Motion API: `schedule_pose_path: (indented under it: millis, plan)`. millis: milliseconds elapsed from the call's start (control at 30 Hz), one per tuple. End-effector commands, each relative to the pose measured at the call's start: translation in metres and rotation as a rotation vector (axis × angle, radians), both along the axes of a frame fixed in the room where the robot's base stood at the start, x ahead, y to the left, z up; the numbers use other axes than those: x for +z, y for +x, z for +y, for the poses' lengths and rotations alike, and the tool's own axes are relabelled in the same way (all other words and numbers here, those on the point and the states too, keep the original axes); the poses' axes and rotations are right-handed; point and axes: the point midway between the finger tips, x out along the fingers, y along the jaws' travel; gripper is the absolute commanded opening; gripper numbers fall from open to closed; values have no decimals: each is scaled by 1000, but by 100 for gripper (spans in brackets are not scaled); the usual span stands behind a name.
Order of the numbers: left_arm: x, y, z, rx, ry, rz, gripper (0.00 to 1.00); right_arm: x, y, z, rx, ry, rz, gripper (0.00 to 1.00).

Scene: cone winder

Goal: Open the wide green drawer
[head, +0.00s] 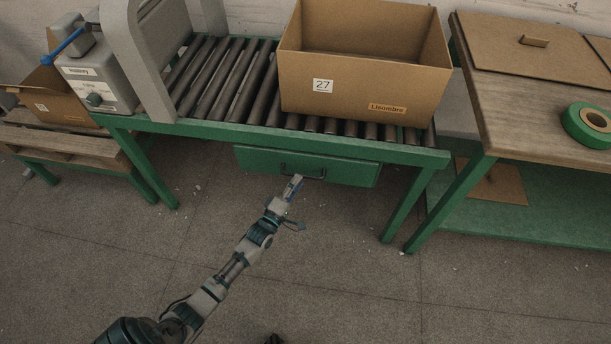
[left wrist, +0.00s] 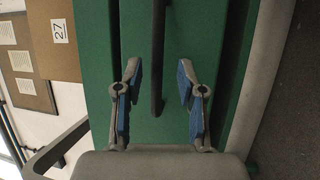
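The wide green drawer (head: 350,172) hangs under the roller conveyor and appears shut. Its dark bar handle (head: 313,176) is on the front. My left gripper (head: 296,179) is in front of the drawer at the handle. In the left wrist view, my left gripper (left wrist: 158,72) is open, with blue pads on its two fingers. The dark handle (left wrist: 158,35) runs between the fingers, with a gap on each side. The green drawer front (left wrist: 205,40) fills the space behind it. My right gripper is not in view.
A cardboard box (head: 365,75) labelled 27 sits on the rollers above the drawer. A grey arch and a control box (head: 95,85) stand at the left. A wooden-topped table (head: 525,105) with a green tape roll (head: 590,124) is at the right. The floor in front is clear.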

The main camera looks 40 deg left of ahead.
Motion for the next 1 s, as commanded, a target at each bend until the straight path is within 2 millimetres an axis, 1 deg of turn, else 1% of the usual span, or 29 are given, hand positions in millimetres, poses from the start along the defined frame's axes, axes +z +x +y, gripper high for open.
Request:
schedule_pose_path:
  millis: [33,100,200,333,567,667,700,733,1000]
  plan:
    - [-2,9,1,0,1,2,39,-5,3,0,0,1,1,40]
    - [0,18,2,0,1,2,39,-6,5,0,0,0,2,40]
    - [3,27,4,0,0,2,39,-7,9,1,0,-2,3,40]
    - [5,32,5,0,-1,1,39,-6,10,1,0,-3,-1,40]
    - [6,33,5,0,-1,0,39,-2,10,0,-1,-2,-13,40]
    - [6,32,5,0,-1,1,17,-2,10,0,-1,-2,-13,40]
    - [6,32,5,0,-1,1,7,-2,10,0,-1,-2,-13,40]
    - [6,32,5,0,-1,1,0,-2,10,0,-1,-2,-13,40]
    - [4,32,5,-1,-1,4,0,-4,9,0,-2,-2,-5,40]
